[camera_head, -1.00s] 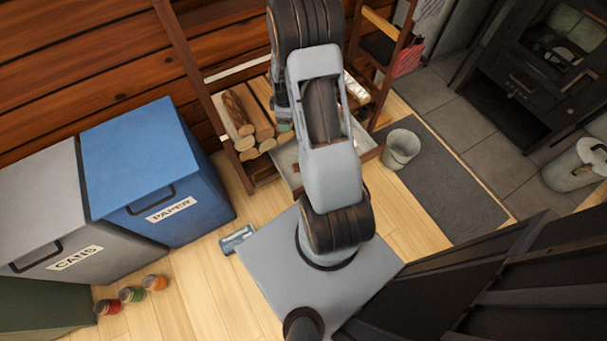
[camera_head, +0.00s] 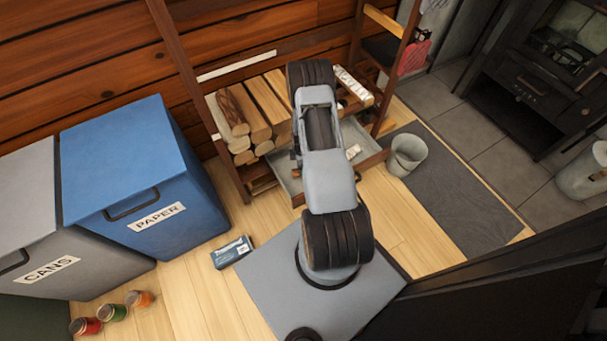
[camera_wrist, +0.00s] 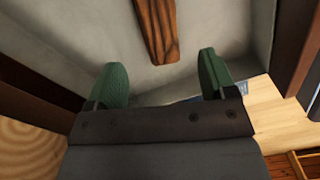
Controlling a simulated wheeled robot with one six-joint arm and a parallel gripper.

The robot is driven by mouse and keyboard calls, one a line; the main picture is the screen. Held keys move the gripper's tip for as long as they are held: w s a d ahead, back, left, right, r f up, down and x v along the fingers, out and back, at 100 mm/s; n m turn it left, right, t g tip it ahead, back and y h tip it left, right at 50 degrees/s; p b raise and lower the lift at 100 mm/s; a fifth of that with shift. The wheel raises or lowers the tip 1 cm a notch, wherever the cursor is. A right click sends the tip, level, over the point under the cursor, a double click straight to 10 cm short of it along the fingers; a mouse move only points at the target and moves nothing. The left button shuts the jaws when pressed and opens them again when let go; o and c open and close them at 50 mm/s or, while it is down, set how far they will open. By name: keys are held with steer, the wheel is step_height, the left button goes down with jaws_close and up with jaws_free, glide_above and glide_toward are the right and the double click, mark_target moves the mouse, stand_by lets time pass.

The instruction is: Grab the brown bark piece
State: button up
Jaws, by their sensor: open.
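In the wrist view the brown bark piece (camera_wrist: 158,28) is a dark-striped strip, running from the top edge down to a blunt end. It lies in a grey tray (camera_wrist: 218,35). My gripper (camera_wrist: 163,78) has two green fingers spread wide apart, with nothing between them. The bark's lower end lies just beyond the fingertips, roughly centred between them, and its upper end is cut off by the frame. In the head view the tray (camera_head: 286,183) is pulled out below the wood rack. My arm hides much of the tray and most of my gripper there.
Split logs (camera_head: 246,118) fill the rack (camera_head: 178,68) above the tray. A pale bucket (camera_head: 407,154) stands right of the tray on a dark mat (camera_head: 443,185). A blue paper bin (camera_head: 135,175) stands left.

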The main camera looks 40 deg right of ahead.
steer(key=shift+a+f+b, duration=0.1)
steer(key=shift+f+b, duration=1.35)
steer(key=shift+f, duration=1.7)
steer(key=shift+r, duration=0.1)
steer(key=c, duration=1)
steer(key=shift+r, duration=0.1)
